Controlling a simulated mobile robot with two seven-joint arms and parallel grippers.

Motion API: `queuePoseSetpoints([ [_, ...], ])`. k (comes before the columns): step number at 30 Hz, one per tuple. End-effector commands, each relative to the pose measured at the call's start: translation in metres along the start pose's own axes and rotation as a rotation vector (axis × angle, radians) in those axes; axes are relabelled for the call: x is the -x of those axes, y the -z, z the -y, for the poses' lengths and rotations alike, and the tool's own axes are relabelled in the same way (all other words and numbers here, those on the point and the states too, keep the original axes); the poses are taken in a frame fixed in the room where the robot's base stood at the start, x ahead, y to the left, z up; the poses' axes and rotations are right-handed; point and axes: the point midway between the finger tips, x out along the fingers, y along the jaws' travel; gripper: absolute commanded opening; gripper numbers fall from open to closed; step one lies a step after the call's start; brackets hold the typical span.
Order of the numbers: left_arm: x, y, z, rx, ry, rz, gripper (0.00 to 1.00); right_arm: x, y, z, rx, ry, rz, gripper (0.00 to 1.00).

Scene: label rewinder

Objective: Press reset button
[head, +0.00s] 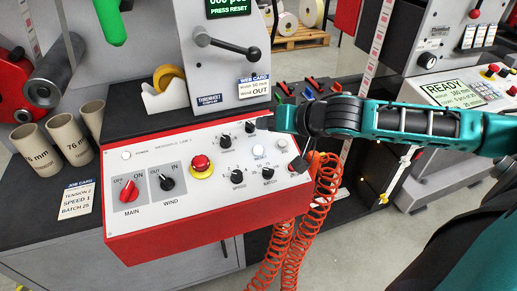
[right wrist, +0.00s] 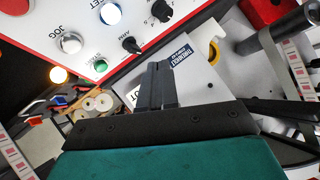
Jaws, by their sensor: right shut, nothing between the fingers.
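The reset button (head: 258,151) is a round, bluish-white lit button on the right half of the red-framed control panel (head: 160,238). In the right wrist view the reset button (right wrist: 110,14) glows at the top, beside part of its label. My right gripper (head: 263,123) is shut and empty at the panel's upper right edge, above the reset button in the picture and apart from it. The right wrist view shows the closed fingers (right wrist: 158,82) pointing toward the panel's edge. My left gripper is not in view.
Near the reset button are the jog button (right wrist: 70,43), a green button (right wrist: 100,66) and black knobs (head: 237,174). A red emergency stop (head: 201,163) and two switches (head: 129,191) sit further left. An orange coiled cable (head: 324,188) hangs at the panel's right.

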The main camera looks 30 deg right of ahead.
Motion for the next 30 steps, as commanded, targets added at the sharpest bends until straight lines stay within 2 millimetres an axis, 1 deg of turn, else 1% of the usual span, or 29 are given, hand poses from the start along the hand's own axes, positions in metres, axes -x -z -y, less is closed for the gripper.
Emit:
queuePoseSetpoints([
  [3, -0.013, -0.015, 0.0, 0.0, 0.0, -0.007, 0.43, -0.015, -0.013, -0.011, 0.001, 0.0, -0.001, 0.0],
  [10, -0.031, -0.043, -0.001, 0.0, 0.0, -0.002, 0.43, -0.035, -0.028, -0.026, 0.002, 0.0, -0.001, 0.0],
  [18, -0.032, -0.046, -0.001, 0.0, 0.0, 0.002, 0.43, -0.048, -0.035, -0.035, -0.001, -0.001, 0.0, 0.0],
  [30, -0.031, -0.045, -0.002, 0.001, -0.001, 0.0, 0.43, -0.05, -0.037, -0.036, 0.0, 0.0, 0.0, 0.0],
])
